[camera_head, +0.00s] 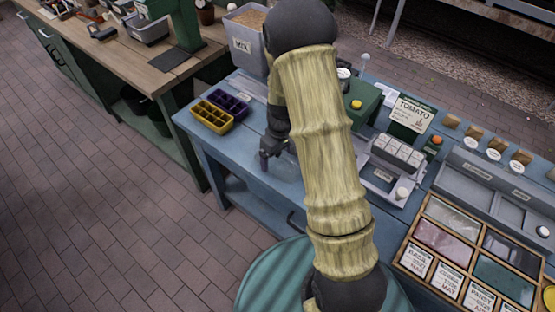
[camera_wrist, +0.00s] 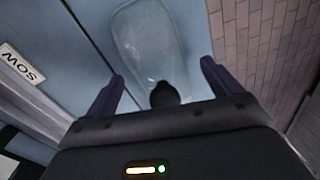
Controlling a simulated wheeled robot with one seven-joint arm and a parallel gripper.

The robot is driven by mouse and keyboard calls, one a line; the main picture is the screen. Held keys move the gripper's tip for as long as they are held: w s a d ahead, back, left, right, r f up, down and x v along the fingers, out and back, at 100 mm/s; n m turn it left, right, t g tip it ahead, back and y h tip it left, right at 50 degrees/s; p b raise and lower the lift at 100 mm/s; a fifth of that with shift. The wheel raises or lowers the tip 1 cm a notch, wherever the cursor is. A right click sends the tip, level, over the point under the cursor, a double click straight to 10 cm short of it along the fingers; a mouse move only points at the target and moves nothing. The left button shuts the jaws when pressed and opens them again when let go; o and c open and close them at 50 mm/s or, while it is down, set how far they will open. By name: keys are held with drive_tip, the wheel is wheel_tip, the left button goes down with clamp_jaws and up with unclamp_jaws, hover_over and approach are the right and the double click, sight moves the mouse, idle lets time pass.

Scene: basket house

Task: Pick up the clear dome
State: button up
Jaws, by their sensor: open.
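The clear dome (camera_wrist: 150,42) lies on the blue table in the wrist view, a see-through rounded shape with a dark knob (camera_wrist: 165,95) at its near end. My gripper (camera_wrist: 160,80) is open, with one dark finger on each side of the knob end. I cannot tell whether the fingers touch it. In the head view my gripper (camera_head: 267,158) points down over the table's left part, and the dome beside it is faint and mostly hidden by my arm.
The blue table (camera_head: 205,150) carries yellow and purple seed trays (camera_head: 212,117) left of my gripper and a grey MIX bin (camera_head: 243,45) behind. A green box (camera_head: 362,105), a TOMATO packet (camera_head: 411,115) and a wooden divided tray (camera_head: 425,265) stand to the right.

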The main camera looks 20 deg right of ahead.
drive_tip(key=shift+f, duration=0.45)
drive_tip(key=c, duration=1.1)
